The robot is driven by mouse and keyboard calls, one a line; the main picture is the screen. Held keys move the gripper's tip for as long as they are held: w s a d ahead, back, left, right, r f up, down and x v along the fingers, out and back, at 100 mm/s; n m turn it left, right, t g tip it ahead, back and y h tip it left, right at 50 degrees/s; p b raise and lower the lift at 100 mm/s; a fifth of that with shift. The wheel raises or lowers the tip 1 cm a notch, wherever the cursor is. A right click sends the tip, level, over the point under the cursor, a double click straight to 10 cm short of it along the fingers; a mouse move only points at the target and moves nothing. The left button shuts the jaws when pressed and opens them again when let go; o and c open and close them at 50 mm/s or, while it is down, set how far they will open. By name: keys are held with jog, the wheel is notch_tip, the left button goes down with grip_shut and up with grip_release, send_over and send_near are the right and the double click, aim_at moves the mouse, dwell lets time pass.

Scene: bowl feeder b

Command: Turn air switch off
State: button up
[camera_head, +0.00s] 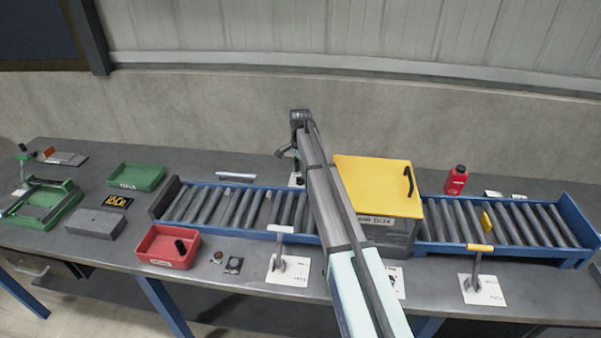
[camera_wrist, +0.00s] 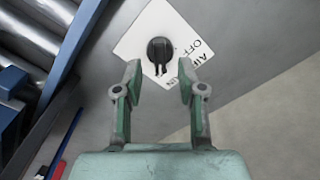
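The air switch is a black rotary knob (camera_wrist: 159,49) on a white plate (camera_wrist: 136,47) marked "AIR" and "OFF"; other lettering is partly hidden by a finger. In the wrist view its pointer end faces down toward my gripper (camera_wrist: 160,80). The two green-grey fingers are spread apart with nothing between them. The knob lies just beyond the fingertips, roughly centred, and no contact shows.
A blue roller conveyor (camera_head: 222,207) runs along the table, with a yellow-lidded box (camera_head: 377,185) right of my arm. Two lever switches (camera_head: 279,262) (camera_head: 478,281) stand in front. A red bin (camera_head: 168,247), a green bin (camera_head: 136,176) and a red bottle (camera_head: 456,181) are farther off.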

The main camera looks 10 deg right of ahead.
aim_at(300, 180)
jog(key=shift+f, duration=1.3)
grip_shut()
